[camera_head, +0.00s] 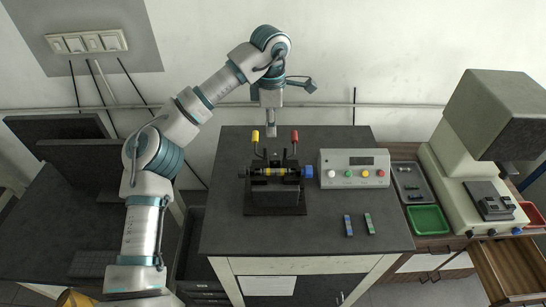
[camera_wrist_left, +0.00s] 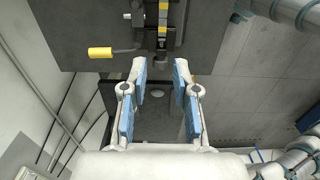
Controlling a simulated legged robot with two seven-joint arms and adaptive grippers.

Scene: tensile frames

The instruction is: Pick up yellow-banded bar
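The yellow-banded bar (camera_head: 262,173) lies level across a black fixture (camera_head: 275,208) on the dark table. It is dark with yellow bands and also shows in the left wrist view (camera_wrist_left: 163,18), at the top. My left gripper (camera_head: 273,132) hangs pointing down behind the fixture, apart from the bar. In the left wrist view the gripper (camera_wrist_left: 160,70) has its two blue-padded fingers spread with nothing between them. The bar lies beyond the fingertips there. Part of the bar is hidden by the fixture. My right gripper is not in view.
A yellow-handled lever (camera_head: 255,136) and a red-handled lever (camera_head: 295,136) rise behind the bar. A control box (camera_head: 354,160) stands to the right. Two small bars (camera_head: 348,226) (camera_head: 369,223) lie on the table. A green tray (camera_head: 427,220) and a large machine (camera_head: 450,170) are farther right.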

